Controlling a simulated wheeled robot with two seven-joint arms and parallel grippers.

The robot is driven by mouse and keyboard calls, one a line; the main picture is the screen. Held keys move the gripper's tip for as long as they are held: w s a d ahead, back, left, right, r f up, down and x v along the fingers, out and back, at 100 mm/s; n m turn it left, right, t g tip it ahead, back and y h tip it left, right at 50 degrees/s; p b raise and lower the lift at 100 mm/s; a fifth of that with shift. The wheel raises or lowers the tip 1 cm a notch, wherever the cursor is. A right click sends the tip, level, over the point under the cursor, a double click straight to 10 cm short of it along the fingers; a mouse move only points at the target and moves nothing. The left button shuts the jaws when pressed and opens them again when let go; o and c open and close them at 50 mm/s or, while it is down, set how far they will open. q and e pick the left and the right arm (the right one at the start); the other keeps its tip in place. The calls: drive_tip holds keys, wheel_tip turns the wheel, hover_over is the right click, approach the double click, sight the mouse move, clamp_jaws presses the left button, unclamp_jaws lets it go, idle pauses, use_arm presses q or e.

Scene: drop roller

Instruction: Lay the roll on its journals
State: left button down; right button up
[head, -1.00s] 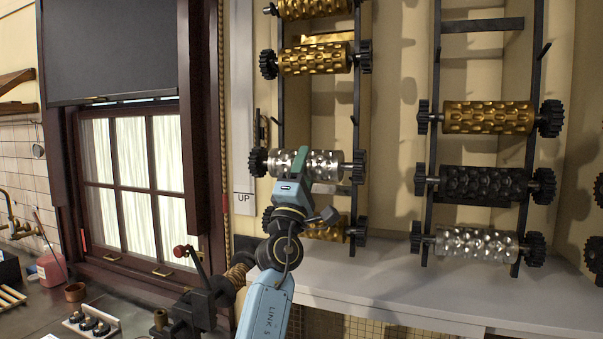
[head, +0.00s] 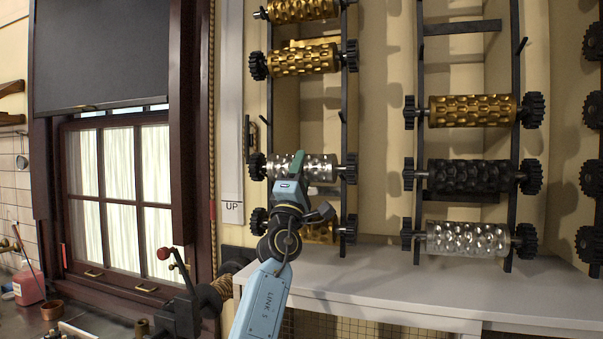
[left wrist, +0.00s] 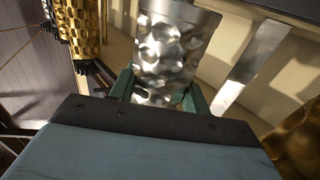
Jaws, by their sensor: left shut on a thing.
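A silver dimpled roll (head: 318,171) with black gears at both ends lies level at the left rack (head: 342,105), between gold rolls above and below. My left gripper (head: 297,163), with green fingers, is shut on the roll near its middle. The left wrist view shows the silver roll (left wrist: 170,58) between the green fingers. The roll's shaft ends are close to the rack's dark uprights; I cannot tell whether they rest on supports. My right gripper is out of view.
A gold roll (head: 303,59) hangs above and another gold roll (head: 318,233) below, both close. The right rack (head: 515,70) holds gold, black and silver rolls. A pale counter (head: 400,280) runs beneath. A machine with a red-knobbed lever (head: 180,310) stands at the lower left.

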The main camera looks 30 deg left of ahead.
use_arm(q)
drive_tip(key=shift+s, duration=0.1)
idle(0.3)
drive_tip(key=c, duration=0.6)
unclamp_jaws()
drive_tip(key=shift+d+f, duration=0.1)
drive_tip(key=shift+w+f+h, duration=0.2)
drive_tip(key=shift+f+h, duration=0.1)
drive_tip(key=b+v, duration=0.2)
drive_tip(key=v, duration=1.1)
drive_tip(key=shift+s+b, duration=0.2)
drive_tip(key=shift+b, duration=0.1)
